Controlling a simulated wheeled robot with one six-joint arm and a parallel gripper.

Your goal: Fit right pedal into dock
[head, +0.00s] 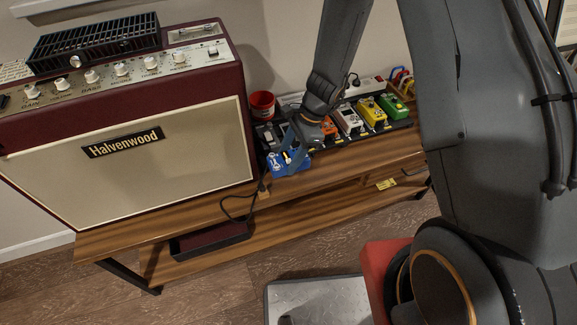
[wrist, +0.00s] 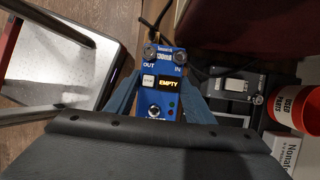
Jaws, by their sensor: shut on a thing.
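My gripper (head: 291,150) is shut on a blue pedal (head: 288,163), with a blue finger on either side. The pedal is just in front of the left part of the black pedalboard (head: 340,141), close to the shelf's front. The wrist view shows the pedal (wrist: 158,62) face-on between the fingers, with OUT and IN labels, two knobs and a lit display reading EMPTY. An orange pedal (head: 329,127), a white pedal (head: 350,119), a yellow pedal (head: 371,112) and a green pedal (head: 393,106) stand in a row on the board. My wrist hides part of the board; I cannot make out the dock.
A large Halvenwood amplifier (head: 150,165) stands close left of my gripper. A red cup (head: 262,105) and a dark pedal (wrist: 235,86) are near the board's left end. A black cable (head: 240,196) hangs over the wooden bench (head: 330,172). A white power strip (head: 368,86) lies behind.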

